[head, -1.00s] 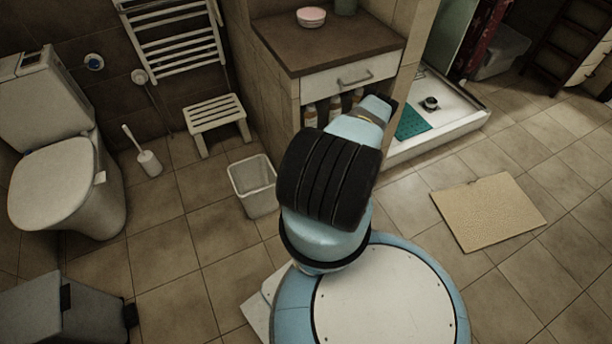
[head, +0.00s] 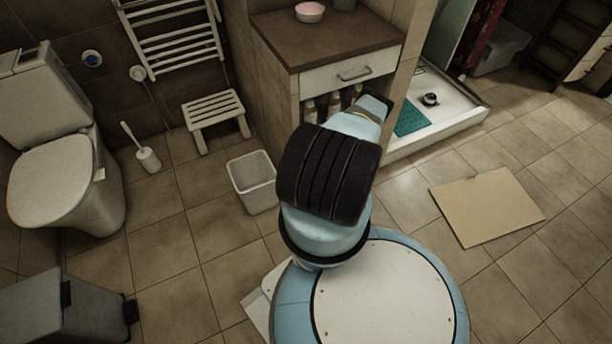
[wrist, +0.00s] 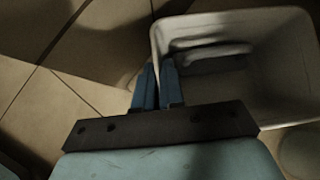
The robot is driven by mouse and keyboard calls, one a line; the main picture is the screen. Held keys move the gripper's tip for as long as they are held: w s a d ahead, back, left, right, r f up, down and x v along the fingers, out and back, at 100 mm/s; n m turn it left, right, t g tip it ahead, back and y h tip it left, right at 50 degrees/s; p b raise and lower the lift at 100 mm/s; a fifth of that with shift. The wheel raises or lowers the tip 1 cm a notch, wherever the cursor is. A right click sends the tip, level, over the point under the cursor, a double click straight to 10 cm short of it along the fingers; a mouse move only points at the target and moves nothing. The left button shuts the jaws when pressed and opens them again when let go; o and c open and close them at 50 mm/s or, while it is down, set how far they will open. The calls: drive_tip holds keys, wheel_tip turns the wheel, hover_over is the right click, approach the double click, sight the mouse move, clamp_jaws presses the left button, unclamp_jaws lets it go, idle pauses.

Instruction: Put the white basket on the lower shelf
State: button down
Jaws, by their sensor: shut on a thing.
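The white basket (head: 251,181) stands upright on the tiled floor, left of my arm and in front of the cabinet in the head view. In the wrist view the basket (wrist: 250,55) fills the upper right, with its inside visible and empty where it shows. My gripper (wrist: 158,84) is shut on its rim at the left side. My arm hides the gripper in the head view. The cabinet (head: 330,35) has a drawer and below it an open compartment holding several bottles (head: 333,104). The shelf surface there is largely hidden by my arm.
A white slatted stool (head: 213,107) and a toilet brush (head: 147,158) are left of the cabinet. The toilet (head: 60,180) and a grey bin (head: 40,308) are further left. A shower tray (head: 450,120) and a beige mat (head: 488,207) lie to the right, with free floor between.

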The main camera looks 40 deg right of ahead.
drive_tip(key=shift+f, duration=0.25)
drive_tip(key=c, duration=1.2)
unclamp_jaws()
drive_tip(key=shift+o, duration=0.2)
drive_tip(key=v, duration=1.3)
drive_tip(key=shift+s+r, duration=0.2)
drive_tip(key=shift+s, duration=0.1)
drive_tip(key=shift+d, duration=0.1)
